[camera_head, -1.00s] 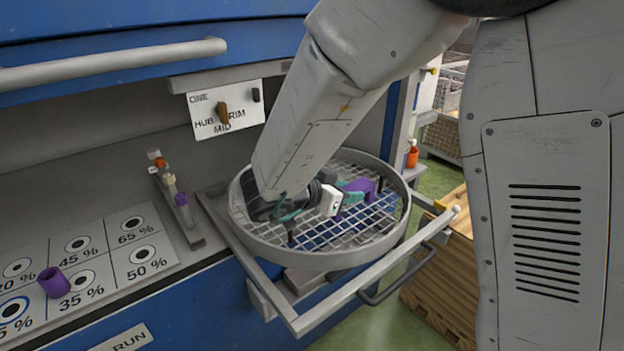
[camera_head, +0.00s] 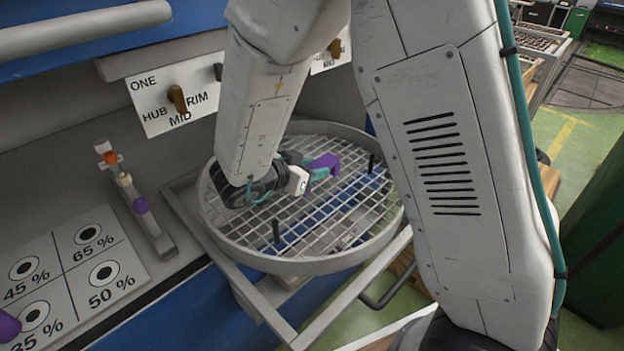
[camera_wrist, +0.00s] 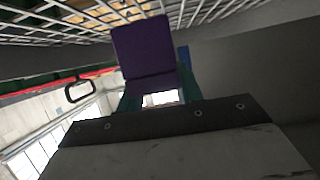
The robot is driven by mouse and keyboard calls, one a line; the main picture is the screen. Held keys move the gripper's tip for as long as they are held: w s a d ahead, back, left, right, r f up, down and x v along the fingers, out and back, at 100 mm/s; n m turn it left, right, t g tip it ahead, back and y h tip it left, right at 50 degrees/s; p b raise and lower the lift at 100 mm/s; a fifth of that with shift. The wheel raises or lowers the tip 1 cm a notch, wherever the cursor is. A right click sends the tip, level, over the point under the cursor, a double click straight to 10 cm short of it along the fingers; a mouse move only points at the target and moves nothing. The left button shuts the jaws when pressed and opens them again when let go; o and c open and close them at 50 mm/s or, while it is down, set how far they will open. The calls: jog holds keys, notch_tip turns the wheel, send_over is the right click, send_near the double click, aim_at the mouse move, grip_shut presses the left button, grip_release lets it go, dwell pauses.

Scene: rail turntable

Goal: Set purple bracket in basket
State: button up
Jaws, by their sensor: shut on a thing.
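The purple bracket (camera_head: 325,162) is between the teal fingertips of my gripper (camera_head: 313,172) in the head view. My gripper is shut on it, above the round wire-mesh basket (camera_head: 300,264). In the wrist view the bracket (camera_wrist: 145,48) stands out beyond the fingers (camera_wrist: 158,92), with mesh showing behind its upper end. I cannot tell whether the bracket touches the mesh. My forearm hides part of the basket's left side.
Dark upright pegs (camera_head: 276,232) stand in the basket. A rail frame (camera_head: 262,310) runs around it. A sign with a brown knob (camera_head: 177,99) is on the wall behind. A percentage board (camera_head: 75,265) with a purple piece (camera_head: 8,327) lies at left.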

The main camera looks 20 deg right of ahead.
aim_at(312, 197)
jog(key=shift+f, duration=1.8)
jog(key=shift+f, duration=0.1)
jog(key=o, duration=1.2)
jog(key=shift+s, duration=0.1)
jog(key=shift+a, duration=0.1)
jog(key=v, duration=1.2)
jog(key=shift+r, duration=0.2)
